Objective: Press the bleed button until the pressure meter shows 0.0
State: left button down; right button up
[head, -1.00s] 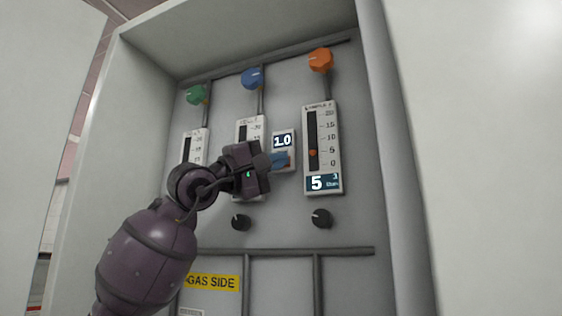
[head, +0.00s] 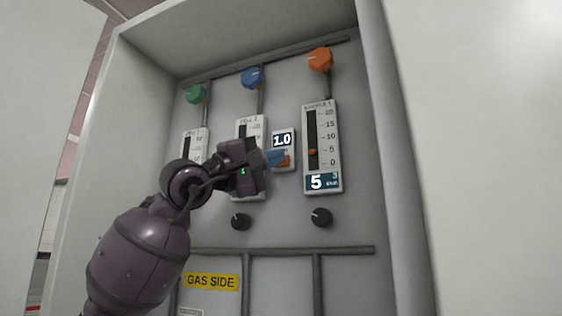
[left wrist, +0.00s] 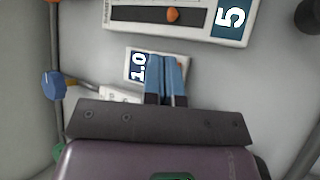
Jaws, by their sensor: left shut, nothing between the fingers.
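The pressure meter (head: 283,140) is a small white unit on the panel, and its display reads 1.0. It also shows in the left wrist view (left wrist: 138,66), turned sideways. A small orange patch, probably the bleed button (head: 286,161), shows on its lower part in the head view, partly hidden by my fingers. My left gripper (head: 276,158) is shut and empty, its blue fingertips at the lower part of the meter. In the left wrist view the closed blue fingers (left wrist: 167,78) cover part of the meter. I cannot tell whether they touch the button. My right gripper is not in view.
The sample flow meter (head: 322,148) reads 5 just right of the small meter. Two more gauges stand left, partly behind my arm. Green, blue and orange knobs (head: 320,60) sit above, and black knobs (head: 321,217) below. Cabinet walls close in both sides.

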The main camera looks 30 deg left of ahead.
pick_arm(q)
jog(key=shift+s, duration=0.1)
jog(key=s, duration=0.5)
jog(key=shift+d, duration=0.15)
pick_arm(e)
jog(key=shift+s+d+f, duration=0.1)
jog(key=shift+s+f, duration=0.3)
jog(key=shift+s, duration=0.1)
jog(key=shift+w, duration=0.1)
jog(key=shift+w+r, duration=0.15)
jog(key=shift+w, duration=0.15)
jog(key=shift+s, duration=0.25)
